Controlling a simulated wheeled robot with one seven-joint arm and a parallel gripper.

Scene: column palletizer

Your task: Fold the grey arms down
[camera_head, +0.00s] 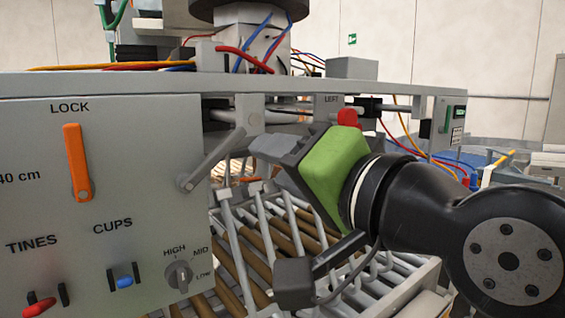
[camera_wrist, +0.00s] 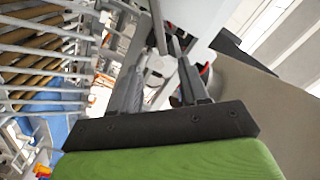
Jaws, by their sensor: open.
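A grey arm (camera_head: 214,157) with a round end shows in the head view beside the right edge of the control panel, slanting down to the left. My gripper (camera_head: 262,147), with a green body, is just to the right of this arm and points left. Its two dark fingers are apart in the wrist view (camera_wrist: 160,58). A light grey part with a rounded end (camera_wrist: 160,66) shows between or behind them; I cannot tell whether it touches. Nothing is clearly held. Any second grey arm is hidden or cannot be made out.
The control panel (camera_head: 105,235) carries an orange LOCK lever (camera_head: 78,163), a red TINES switch, a blue CUPS switch and a knob. Grey tines over brown rollers (camera_head: 265,240) lie below my gripper. A red knob (camera_head: 347,118) is close above the green body.

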